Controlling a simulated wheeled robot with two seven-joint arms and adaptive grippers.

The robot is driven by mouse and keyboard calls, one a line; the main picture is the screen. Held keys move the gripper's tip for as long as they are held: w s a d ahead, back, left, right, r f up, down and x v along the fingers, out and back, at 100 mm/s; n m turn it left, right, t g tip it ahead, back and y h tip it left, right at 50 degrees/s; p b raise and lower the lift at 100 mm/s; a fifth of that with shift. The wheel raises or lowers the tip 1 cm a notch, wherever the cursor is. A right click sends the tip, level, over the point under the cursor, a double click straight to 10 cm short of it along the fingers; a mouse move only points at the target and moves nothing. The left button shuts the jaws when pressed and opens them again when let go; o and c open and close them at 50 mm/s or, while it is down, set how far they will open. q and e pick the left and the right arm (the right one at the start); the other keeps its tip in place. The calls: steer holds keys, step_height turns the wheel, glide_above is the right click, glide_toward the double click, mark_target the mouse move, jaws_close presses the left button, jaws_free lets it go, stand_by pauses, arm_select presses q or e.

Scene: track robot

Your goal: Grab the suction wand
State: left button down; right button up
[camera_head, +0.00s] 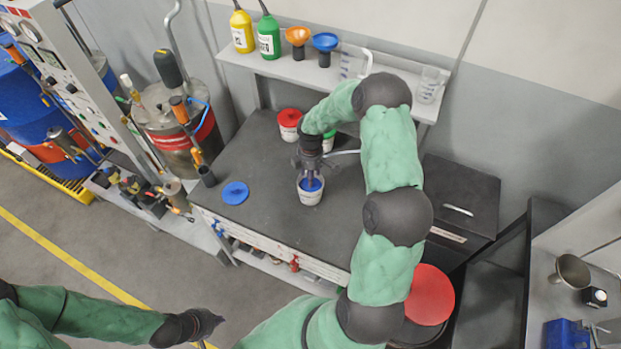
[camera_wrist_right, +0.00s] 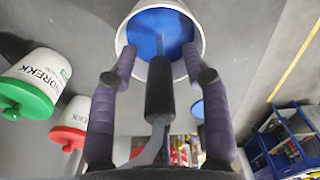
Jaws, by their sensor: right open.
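The suction wand has a black handle (camera_wrist_right: 160,88) and a thin grey tube. In the right wrist view it stands between my right fingers, its tip in a white bucket (camera_wrist_right: 205,40) of blue liquid. The bucket (camera_head: 310,195) is on the dark worktop in the head view. My right gripper (camera_wrist_right: 160,52) is open, with a finger on each side of the handle and gaps visible. In the head view my right gripper (camera_head: 311,172) is over the bucket and mostly hides the wand. My left gripper (camera_head: 208,322) is low at the left, away from the worktop; its jaw opening is unclear.
A red-lidded bucket (camera_head: 289,124) and a green-lidded bucket (camera_wrist_right: 30,85) stand close behind. A blue lid (camera_head: 235,193) lies on the worktop (camera_head: 250,165). A shelf (camera_head: 300,70) with bottles and funnels is behind. A drum (camera_head: 180,130) stands left.

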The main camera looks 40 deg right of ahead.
jaws_close()
steer(key=shift+r, duration=0.1)
